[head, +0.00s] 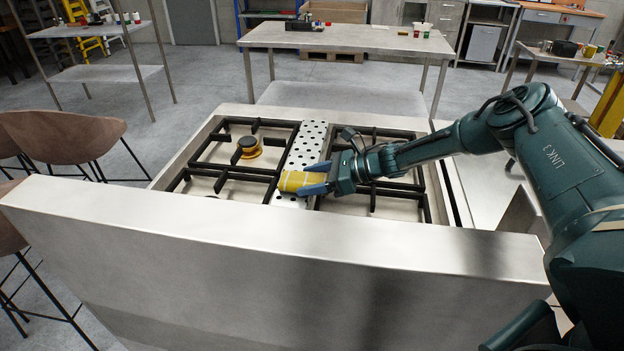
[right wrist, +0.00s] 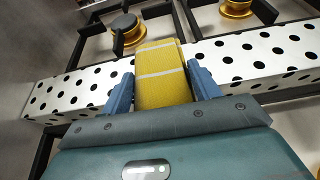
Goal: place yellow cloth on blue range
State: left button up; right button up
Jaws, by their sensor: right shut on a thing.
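The yellow cloth (head: 295,181) is a small folded block with pale stripes. My right gripper (head: 307,180) is shut on it, and the right wrist view shows the cloth (right wrist: 160,72) between the two blue fingers. The cloth is over the dotted white strip in the middle of the range (head: 303,145). I cannot tell whether it touches the strip. The range looks steel and pale, not blue, with black grates on both sides of the strip. My left gripper is not in view.
A brass-coloured burner (head: 249,147) sits under the left grate. A tall steel panel (head: 250,255) stands along the near side of the range. A steel table (head: 350,38) stands behind, and brown chairs (head: 62,137) are at the left.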

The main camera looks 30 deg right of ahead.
jog(key=shift+f, duration=0.25)
jog(key=o, duration=1)
jog(key=shift+r, duration=0.1)
jog(key=shift+c, duration=0.2)
jog(key=shift+r, duration=0.15)
jog(key=shift+s+d+r, duration=0.15)
jog(key=shift+d+r, duration=0.05)
jog(key=shift+d, duration=0.1)
jog(key=v, duration=1.1)
jog(key=shift+s, duration=0.15)
